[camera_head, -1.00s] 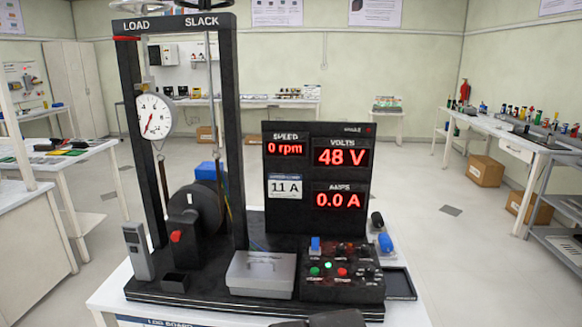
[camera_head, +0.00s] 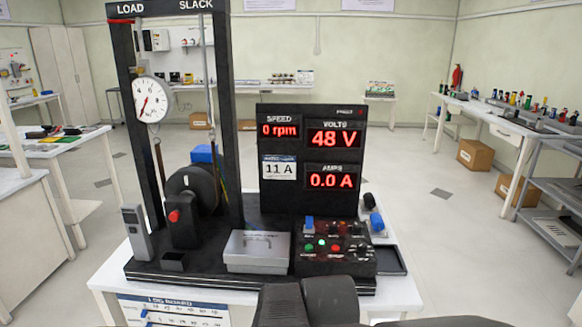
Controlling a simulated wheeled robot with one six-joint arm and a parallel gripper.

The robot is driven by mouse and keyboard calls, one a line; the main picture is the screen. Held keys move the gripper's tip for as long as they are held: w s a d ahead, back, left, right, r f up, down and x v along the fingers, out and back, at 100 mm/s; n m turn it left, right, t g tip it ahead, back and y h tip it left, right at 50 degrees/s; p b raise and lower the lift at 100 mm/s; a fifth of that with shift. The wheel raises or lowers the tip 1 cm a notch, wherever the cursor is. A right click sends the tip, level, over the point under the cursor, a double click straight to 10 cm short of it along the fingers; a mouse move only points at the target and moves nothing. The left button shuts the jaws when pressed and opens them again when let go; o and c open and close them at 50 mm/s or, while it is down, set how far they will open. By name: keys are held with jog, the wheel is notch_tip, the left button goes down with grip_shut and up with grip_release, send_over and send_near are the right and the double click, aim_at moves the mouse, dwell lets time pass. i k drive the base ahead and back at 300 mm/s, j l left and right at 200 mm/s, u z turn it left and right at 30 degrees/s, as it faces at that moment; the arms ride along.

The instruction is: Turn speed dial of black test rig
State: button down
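The black test rig (camera_head: 250,222) stands on a white table. Its control box (camera_head: 335,267) is at the front right, with a blue switch, green and red buttons and several small dark knobs. The labels are too small to read, so I cannot tell which knob is the speed dial. The display panel (camera_head: 311,197) behind it reads 0 rpm, 48 V and 0.0 A, with an 11 A card. Dark parts of my arm show at the bottom edge, in front of the control box and apparently apart from it. I cannot make out my gripper's fingers.
A grey lidded box (camera_head: 257,251) sits left of the control box. A black tray (camera_head: 390,261) and a blue-ended part (camera_head: 377,222) lie to its right. A tall frame with a round gauge (camera_head: 151,99) and a wheel rises at left. Open floor lies right of the table.

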aim_at(361, 246)
jog(key=z, duration=0.7)
